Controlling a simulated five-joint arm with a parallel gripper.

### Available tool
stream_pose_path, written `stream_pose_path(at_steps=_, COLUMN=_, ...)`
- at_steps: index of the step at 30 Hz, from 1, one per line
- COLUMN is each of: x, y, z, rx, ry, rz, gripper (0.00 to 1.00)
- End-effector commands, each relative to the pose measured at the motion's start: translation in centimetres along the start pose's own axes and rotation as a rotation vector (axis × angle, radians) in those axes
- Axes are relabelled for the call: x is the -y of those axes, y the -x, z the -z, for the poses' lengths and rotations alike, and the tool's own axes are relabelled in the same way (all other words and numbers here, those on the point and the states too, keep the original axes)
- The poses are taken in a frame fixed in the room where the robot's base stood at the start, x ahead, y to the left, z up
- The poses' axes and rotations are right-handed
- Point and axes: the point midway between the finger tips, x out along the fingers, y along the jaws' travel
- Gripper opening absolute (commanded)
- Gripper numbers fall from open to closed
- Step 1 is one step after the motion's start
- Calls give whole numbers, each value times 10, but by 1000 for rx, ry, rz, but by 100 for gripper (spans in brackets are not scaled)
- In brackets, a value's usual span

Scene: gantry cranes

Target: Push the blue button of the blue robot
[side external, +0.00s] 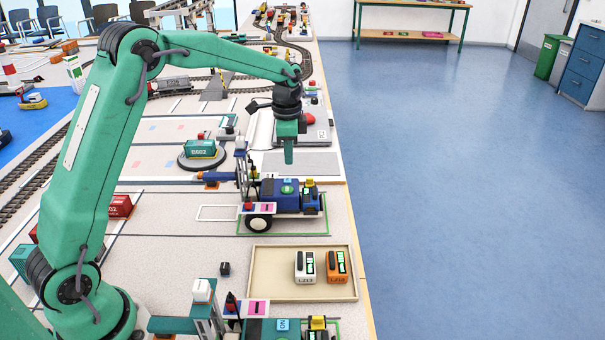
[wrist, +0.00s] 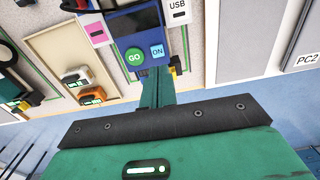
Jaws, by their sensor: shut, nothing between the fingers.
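The blue robot (side external: 265,195) stands near the table's right edge in the side view, with a wheel at its front left. Its body also shows at the top of the wrist view (wrist: 128,25). Its round blue button (wrist: 158,51), marked ON, sits beside a green GO button (wrist: 134,57). In the side view the blue button (side external: 287,181) lies just behind the green one. My gripper (side external: 289,160) is shut and empty, pointing down above the robot. In the wrist view its fingers (wrist: 157,88) reach up just below the blue button; I see no clear contact.
A shallow tray (side external: 257,256) holds a white block (side external: 305,268) and an orange block (side external: 337,267) in front of the blue robot. A green-blue machine (side external: 270,328) stands at the bottom. A turntable with a green box (side external: 201,148) is behind left. Floor lies right of the table.

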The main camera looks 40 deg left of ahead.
Motion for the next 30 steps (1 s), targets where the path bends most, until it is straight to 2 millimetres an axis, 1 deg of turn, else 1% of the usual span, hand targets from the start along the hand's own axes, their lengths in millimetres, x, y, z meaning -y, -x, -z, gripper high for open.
stream_pose_path(at_steps=1, x=1, y=11, z=1, rx=-4, ry=0, rz=5, gripper=0)
stream_pose_path(at_steps=6, x=1, y=41, z=1, rx=-3, ry=0, rz=4, gripper=0)
stream_pose_path(at_steps=12, x=2, y=68, z=2, rx=-3, ry=0, rz=4, gripper=0)
stream_pose_path(at_steps=15, x=1, y=77, z=2, rx=-3, ry=0, rz=3, gripper=0)
stream_pose_path(at_steps=21, x=1, y=84, z=1, rx=-2, ry=0, rz=2, gripper=0)
stream_pose_path(at_steps=30, x=1, y=84, z=1, rx=-2, ry=0, rz=2, gripper=0)
